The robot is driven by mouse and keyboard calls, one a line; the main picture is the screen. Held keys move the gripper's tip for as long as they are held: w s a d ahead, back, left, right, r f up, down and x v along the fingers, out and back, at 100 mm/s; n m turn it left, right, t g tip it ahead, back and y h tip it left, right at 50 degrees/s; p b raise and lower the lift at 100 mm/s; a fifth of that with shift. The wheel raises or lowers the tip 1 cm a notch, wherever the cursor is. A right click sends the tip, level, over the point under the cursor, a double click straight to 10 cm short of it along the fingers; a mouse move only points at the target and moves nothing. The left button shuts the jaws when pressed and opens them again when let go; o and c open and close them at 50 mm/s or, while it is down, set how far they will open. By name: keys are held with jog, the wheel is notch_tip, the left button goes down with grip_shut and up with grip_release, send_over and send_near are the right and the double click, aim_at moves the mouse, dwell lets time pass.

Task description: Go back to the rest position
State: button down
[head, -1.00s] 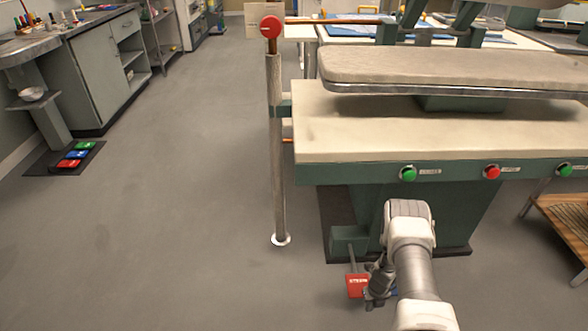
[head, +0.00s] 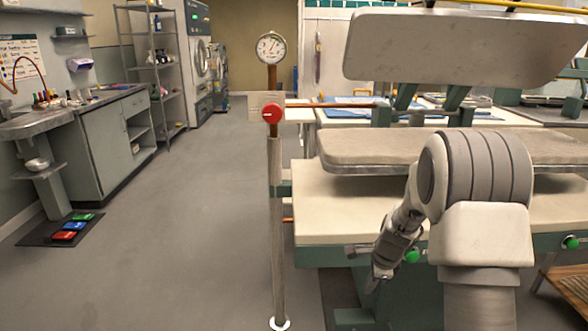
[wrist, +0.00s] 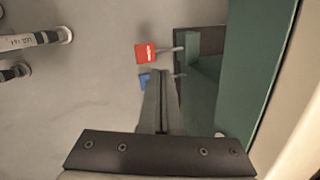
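My arm is raised in front of the green and cream garment press (head: 330,215), bent at a pale joint, with its lower part hanging down to the left. My gripper (head: 374,288) points down by the press's front edge, near a green button (head: 412,256). In the wrist view the two fingers (wrist: 160,76) lie close together with nothing seen between them. Below them, on the floor, are a red pedal (wrist: 147,53) and a partly hidden blue pedal (wrist: 144,80) beside the press base. Those two pedals are out of the head view.
A steel post (head: 276,210) with a red knob (head: 271,113) and a gauge (head: 271,48) stands left of the press. Red, blue and green pedals lie on a dark mat (head: 32,236) far left. The grey floor (head: 180,220) between is clear.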

jog(key=s+a+r+n+t, duration=0.1)
jog(key=s+a+r+n, duration=0.1)
jog(key=s+r+n, duration=0.55)
jog(key=s+a+r+n, duration=0.25)
jog(key=s+r, duration=0.25)
jog(key=r, duration=0.6)
jog(key=s+a+r+n+t+h, duration=0.1)
jog(key=s+r+n, duration=0.3)
jog(key=s, duration=0.5)
jog(key=s+r+n+t, duration=0.1)
jog(key=s+r+n, duration=0.1)
jog(key=s+n, duration=0.55)
notch_tip(320, 180, up, 22)
jog(key=s+m+p, duration=0.1)
jog(key=m+p, duration=0.1)
jog(key=p, duration=2.1)
jog(key=shift+r, duration=0.15)
